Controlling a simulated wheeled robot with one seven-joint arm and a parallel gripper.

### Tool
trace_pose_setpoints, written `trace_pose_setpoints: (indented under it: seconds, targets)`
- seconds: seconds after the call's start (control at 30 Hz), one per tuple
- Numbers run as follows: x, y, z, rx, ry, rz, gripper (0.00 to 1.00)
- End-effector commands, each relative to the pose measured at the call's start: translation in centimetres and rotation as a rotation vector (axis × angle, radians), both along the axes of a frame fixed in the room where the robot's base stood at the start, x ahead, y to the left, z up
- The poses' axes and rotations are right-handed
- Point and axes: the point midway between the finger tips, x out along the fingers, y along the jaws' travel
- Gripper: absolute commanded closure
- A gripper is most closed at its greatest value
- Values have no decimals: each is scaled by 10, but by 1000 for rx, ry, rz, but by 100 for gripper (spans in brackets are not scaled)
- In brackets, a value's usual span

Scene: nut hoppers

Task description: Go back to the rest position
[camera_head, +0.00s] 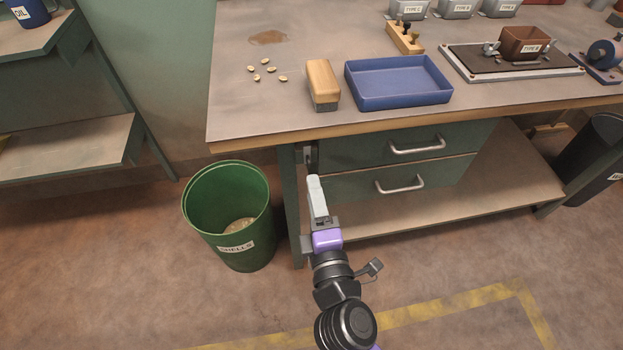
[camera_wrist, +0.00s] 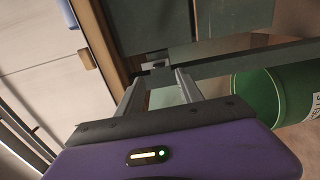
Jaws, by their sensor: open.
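My gripper (camera_head: 314,190) is in front of the workbench, below its top edge and near the front left leg. It is open, with its two fingers apart and nothing between them in the wrist view (camera_wrist: 158,75). The workbench (camera_head: 240,110) has a grey top with a wooden front edge, and two green drawers (camera_head: 375,150) with metal handles right of my gripper.
A green bin (camera_head: 225,200) labelled SHELLS stands on the floor left of my gripper. On the bench are a blue tray (camera_head: 398,100), a wooden block (camera_head: 322,84), several nuts (camera_head: 265,62) and a brown hopper (camera_head: 525,42). The floor in front is clear.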

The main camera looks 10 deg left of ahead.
Motion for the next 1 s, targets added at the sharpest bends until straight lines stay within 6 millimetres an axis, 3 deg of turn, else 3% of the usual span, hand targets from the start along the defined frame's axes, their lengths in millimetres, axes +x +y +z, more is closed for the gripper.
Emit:
trace_pose_setpoints:
  seconds: [0.2,0.77,0.87,0.93,1.0]
  targets:
    - [-11,-4,0,1,0,0,56]
    - [-11,-3,1,14,3,1,56]
    - [-14,3,7,101,13,29,56]
    - [-17,7,22,223,21,63,56]
    - [-31,3,29,359,57,91,56]
